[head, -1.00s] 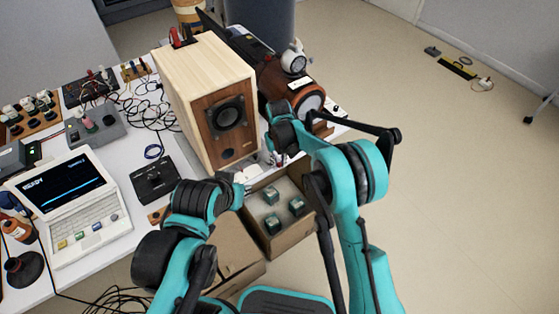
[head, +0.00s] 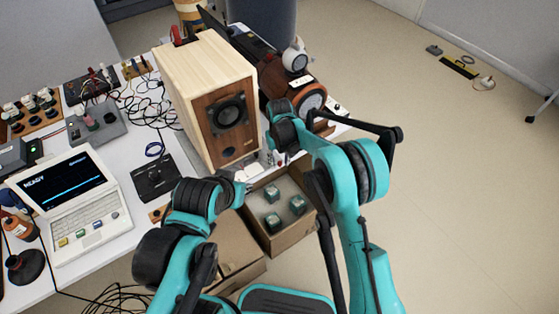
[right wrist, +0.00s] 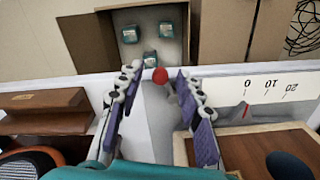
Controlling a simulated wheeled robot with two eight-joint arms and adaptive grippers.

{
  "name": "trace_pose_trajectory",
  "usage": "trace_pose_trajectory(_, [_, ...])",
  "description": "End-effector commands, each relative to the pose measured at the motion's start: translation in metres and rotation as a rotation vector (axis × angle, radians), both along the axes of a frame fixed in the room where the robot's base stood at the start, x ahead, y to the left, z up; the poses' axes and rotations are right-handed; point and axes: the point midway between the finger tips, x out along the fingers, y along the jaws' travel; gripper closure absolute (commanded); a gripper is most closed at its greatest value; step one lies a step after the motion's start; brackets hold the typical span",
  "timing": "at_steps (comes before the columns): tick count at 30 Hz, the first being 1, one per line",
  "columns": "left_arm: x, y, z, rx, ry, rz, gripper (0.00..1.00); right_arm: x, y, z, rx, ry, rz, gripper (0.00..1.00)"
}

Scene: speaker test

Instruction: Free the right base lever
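The wooden speaker (head: 213,100) stands upright on the white table, its driver side facing the near edge. In the right wrist view, a round red knob (right wrist: 160,76), seemingly the end of a lever, shows between the fingertips of my right gripper (right wrist: 156,78). The fingers stand apart on both sides of the knob, with visible gaps. In the head view, my right gripper (head: 270,157) is small and partly hidden beside the speaker's lower right front. My left arm ends near the table's front edge; its fingers cannot be made out.
A white scale plate (right wrist: 262,92) marked 0, 10, 20 lies beside the right gripper. An open cardboard box (head: 285,236) with several teal cubes stands below the table edge. A laptop (head: 75,205), a black control box (head: 153,177) and cables crowd the left.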

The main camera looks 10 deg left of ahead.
Motion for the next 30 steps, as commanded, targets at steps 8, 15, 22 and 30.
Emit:
trace_pose_trajectory(8, [0.0,0.0,0.0,0.0,0.0,0.0,0.76,0.0,0.0,0.036,0.0,0.0,0.0,0.64])
trace_pose_trajectory(15, [0.0,0.0,0.0,0.0,0.0,0.0,0.76,0.0,0.0,0.088,0.0,0.0,0.0,0.64])
trace_pose_trajectory(22, [0.0,0.0,0.0,0.0,0.0,0.0,0.76,0.001,0.0,0.115,0.0,0.0,0.0,0.64])
trace_pose_trajectory(30, [0.0,0.0,0.0,0.0,0.0,0.0,0.76,0.001,0.0,0.12,0.0,0.0,0.0,0.64])
